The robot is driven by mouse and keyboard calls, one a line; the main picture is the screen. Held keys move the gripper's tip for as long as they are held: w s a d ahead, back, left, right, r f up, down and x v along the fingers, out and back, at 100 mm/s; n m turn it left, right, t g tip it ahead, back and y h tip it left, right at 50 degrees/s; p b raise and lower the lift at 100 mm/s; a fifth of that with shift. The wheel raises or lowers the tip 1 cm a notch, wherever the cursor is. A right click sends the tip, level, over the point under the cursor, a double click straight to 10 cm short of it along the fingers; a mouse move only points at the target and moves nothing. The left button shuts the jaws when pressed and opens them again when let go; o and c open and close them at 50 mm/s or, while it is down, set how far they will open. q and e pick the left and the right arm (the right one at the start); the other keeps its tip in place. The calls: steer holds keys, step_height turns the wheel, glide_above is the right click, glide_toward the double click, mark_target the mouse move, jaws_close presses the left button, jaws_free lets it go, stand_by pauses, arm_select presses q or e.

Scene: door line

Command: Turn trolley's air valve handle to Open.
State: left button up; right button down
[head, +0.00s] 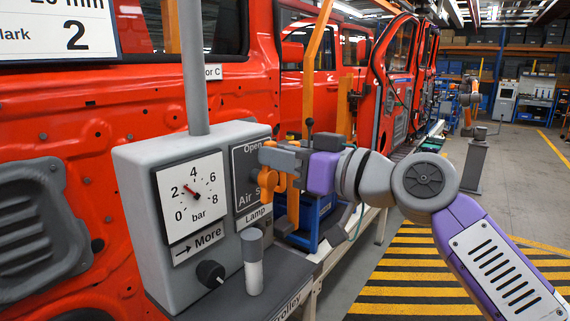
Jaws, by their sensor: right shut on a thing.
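The trolley's grey control box (140,200) stands at the left centre of the head view. My left gripper is not in view.
A black knob (210,273) sits below the gauge and a grey cylinder (253,262) stands on the trolley top (230,296). A grey post (194,70) rises from the box. Red vehicle bodies (80,120) line the back. Yellow-black striped floor (400,270) lies at right.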

steer(key=shift+s+a+n, duration=0.2)
steer(key=shift+n, duration=0.5)
steer(key=c, duration=1)
jaws_free()
steer(key=shift+o, duration=0.2)
steer(key=shift+s+d+b, duration=0.1)
steer(key=shift+b, duration=0.2)
steer(key=b+v, duration=0.1)
steer(key=v, duration=0.6)
steer(key=shift+d, duration=0.15)
steer(key=shift+s, duration=0.15)
